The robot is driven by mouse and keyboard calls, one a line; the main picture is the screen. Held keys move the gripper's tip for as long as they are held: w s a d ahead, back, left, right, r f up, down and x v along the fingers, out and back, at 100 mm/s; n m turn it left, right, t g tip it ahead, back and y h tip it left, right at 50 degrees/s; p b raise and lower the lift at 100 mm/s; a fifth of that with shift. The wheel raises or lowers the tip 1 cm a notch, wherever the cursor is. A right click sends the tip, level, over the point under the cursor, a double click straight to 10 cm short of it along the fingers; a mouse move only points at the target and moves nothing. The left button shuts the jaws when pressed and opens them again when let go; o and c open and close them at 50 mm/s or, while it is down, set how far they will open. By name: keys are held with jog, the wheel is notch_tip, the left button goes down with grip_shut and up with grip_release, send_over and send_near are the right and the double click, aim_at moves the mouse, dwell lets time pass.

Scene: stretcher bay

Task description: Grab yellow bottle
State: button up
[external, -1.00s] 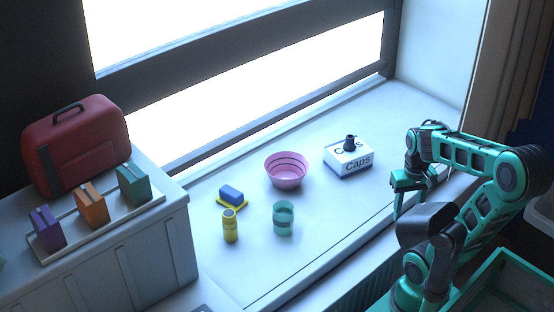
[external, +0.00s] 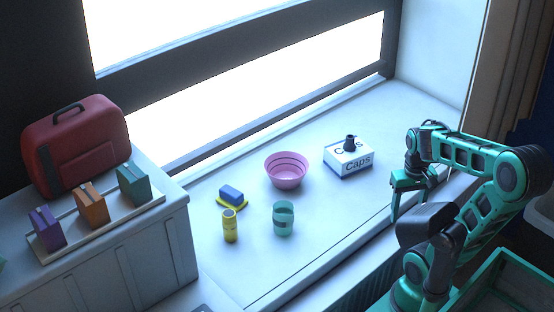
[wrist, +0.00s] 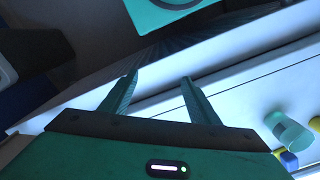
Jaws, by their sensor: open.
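The yellow bottle (external: 230,226) stands upright on the white window sill, left of the teal cup (external: 283,218). My gripper (external: 394,216) is at the right, over the sill's front edge, well apart from the bottle. In the wrist view my gripper (wrist: 158,84) shows two teal fingers spread apart with nothing between them. The teal cup also shows in the wrist view (wrist: 290,131) at the lower right. Small yellow parts show beside it there, but I cannot tell which one is the bottle.
A blue block (external: 231,192) lies on a yellow base behind the bottle. A pink bowl (external: 286,171) and a white caps box (external: 348,160) stand farther back. A white cabinet (external: 120,262) bounds the left side. The sill between cup and gripper is clear.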

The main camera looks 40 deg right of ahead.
notch_tip(320, 180, up, 6)
jog(key=s, duration=0.1)
jog(key=w+a+f+n+t+h, duration=0.1)
jog(key=w+t, duration=0.1)
jog(key=w, duration=0.6)
jog(key=w+a+f+n+t+h, duration=0.1)
jog(key=w+f+n+t, duration=0.1)
jog(key=w, duration=0.5)
jog(key=r+n+t+y, duration=0.1)
jog(key=n+t+y, duration=0.6)
jog(key=n+t, duration=0.15)
send_over(236, 224)
jog(key=s, duration=0.1)
jog(key=shift+m, duration=0.45)
jog(key=f, duration=0.8)
jog(key=shift+w+d, duration=0.1)
jog(key=shift+d, duration=0.1)
jog(key=shift+w+f, duration=0.1)
jog(key=shift+f, duration=0.35)
jog(key=shift+x, duration=3.7)
jog(key=c, duration=1.3)
